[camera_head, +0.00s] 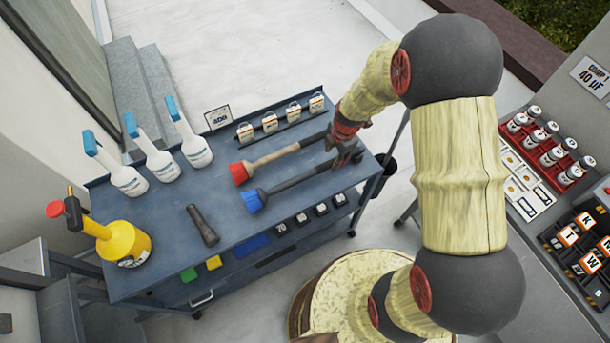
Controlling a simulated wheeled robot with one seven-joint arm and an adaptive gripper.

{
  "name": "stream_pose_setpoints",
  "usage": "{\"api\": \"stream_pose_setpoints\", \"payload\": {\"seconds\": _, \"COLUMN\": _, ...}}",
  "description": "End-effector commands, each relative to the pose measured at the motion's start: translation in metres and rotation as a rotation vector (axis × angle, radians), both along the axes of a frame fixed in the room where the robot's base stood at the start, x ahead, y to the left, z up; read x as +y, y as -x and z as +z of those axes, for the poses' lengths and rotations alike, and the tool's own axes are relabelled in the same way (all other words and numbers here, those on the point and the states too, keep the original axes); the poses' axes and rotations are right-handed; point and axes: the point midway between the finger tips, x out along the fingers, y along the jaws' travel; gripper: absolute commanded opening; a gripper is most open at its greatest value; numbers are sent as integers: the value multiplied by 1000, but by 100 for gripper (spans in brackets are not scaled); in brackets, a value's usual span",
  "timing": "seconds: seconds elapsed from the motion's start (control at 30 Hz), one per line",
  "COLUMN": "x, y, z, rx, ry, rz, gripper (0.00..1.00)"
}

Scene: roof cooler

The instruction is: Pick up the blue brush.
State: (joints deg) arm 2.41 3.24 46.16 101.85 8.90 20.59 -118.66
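The blue brush (253,200) lies on the blue-grey cart top, its blue bristles to the left and its dark handle running right and up. My gripper (346,156), red and black, is over the right end of the cart, at the far end of that handle. The handle's end is partly hidden by the gripper. I cannot tell whether the fingers touch the handle or are closed on it. A red brush (239,173) with a tan and dark handle lies just above the blue one, roughly parallel, its handle end close to my gripper.
Several white spray bottles (160,163), a yellow pump sprayer (125,242) and a black flashlight (203,226) stand or lie on the cart's left (175,210). Small boxed items (270,123) line the back. A second bench (550,215) with cans and parts stands at right.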

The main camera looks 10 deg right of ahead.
Motion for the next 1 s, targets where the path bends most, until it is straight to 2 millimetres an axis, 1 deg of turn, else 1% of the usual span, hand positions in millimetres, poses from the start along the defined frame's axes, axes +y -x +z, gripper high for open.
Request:
{"api": "stream_pose_setpoints", "payload": {"seconds": 0.03, "x": 0, "y": 0, "z": -7, "rx": 3, "ry": 0, "rz": 0, "gripper": 40}}
{"api": "stream_pose_setpoints", "payload": {"seconds": 0.17, "x": 1, "y": -1, "z": -14, "rx": 0, "ry": 0, "rz": -1, "gripper": 40}}
{"api": "stream_pose_setpoints", "payload": {"seconds": 0.23, "x": 1, "y": -1, "z": -21, "rx": 1, "ry": -1, "rz": -2, "gripper": 40}}
{"api": "stream_pose_setpoints", "payload": {"seconds": 0.4, "x": 3, "y": 0, "z": -46, "rx": 3, "ry": 0, "rz": -2, "gripper": 40}}
{"api": "stream_pose_setpoints", "payload": {"seconds": 0.5, "x": 3, "y": -3, "z": -58, "rx": 1, "ry": 0, "rz": -2, "gripper": 40}}
{"api": "stream_pose_setpoints", "payload": {"seconds": 0.6, "x": 3, "y": -4, "z": -61, "rx": 0, "ry": 0, "rz": -2, "gripper": 40}}
{"api": "stream_pose_setpoints", "payload": {"seconds": 0.77, "x": 3, "y": -4, "z": -60, "rx": -1, "ry": 0, "rz": -2, "gripper": 40}}
{"api": "stream_pose_setpoints", "payload": {"seconds": 1.0, "x": 3, "y": -4, "z": -60, "rx": 0, "ry": 0, "rz": -3, "gripper": 26}}
